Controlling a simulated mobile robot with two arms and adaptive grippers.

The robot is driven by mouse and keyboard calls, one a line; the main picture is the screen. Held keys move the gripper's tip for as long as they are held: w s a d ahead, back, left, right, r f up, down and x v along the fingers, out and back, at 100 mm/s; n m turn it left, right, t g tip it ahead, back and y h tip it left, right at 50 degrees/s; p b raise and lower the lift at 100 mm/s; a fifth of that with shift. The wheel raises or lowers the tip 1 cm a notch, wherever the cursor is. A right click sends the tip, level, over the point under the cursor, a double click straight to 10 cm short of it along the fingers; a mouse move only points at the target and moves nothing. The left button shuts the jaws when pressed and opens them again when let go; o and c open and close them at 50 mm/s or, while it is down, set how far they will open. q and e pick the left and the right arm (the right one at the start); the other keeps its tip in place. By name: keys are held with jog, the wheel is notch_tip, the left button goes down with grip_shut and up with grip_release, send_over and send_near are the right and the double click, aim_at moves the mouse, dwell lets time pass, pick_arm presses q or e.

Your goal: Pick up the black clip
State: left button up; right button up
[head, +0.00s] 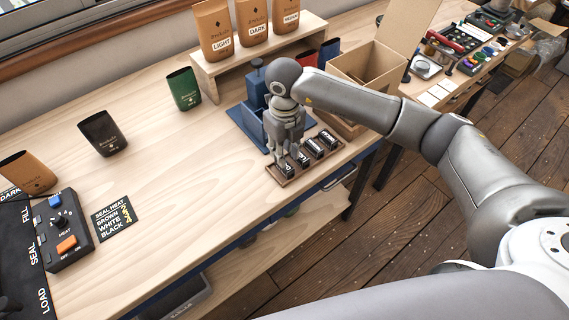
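A small brown tray (273,175) lies near the front edge of the wooden table. It holds several small dark clips in a row, with pale markings on them; one black clip (330,140) is at the right end and another (317,148) is beside it. My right gripper (286,156) points down over the left part of the tray, its fingers close above or at the clips there. The gripper partly hides those clips, and I cannot tell whether it touches one or how far its fingers are apart. My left gripper is not in view.
A blue stand (240,123) is just behind my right gripper. An open cardboard box (368,68) stands to the right. A shelf (217,69) with labelled coffee bags is at the back. A sealer control box (63,232) is at the left.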

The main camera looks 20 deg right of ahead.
jog(key=shift+s+f+p, duration=0.1)
jog(key=shift+f+p, duration=0.2)
jog(key=shift+f, duration=0.05)
notch_tip(320, 180, down, 4)
jog(key=shift+s+f+p, duration=0.1)
jog(key=shift+f+p, duration=0.05)
jog(key=shift+p, duration=0.7)
jog(key=shift+f, duration=0.15)
jog(key=shift+a, duration=0.1)
jog(key=c, duration=0.4)
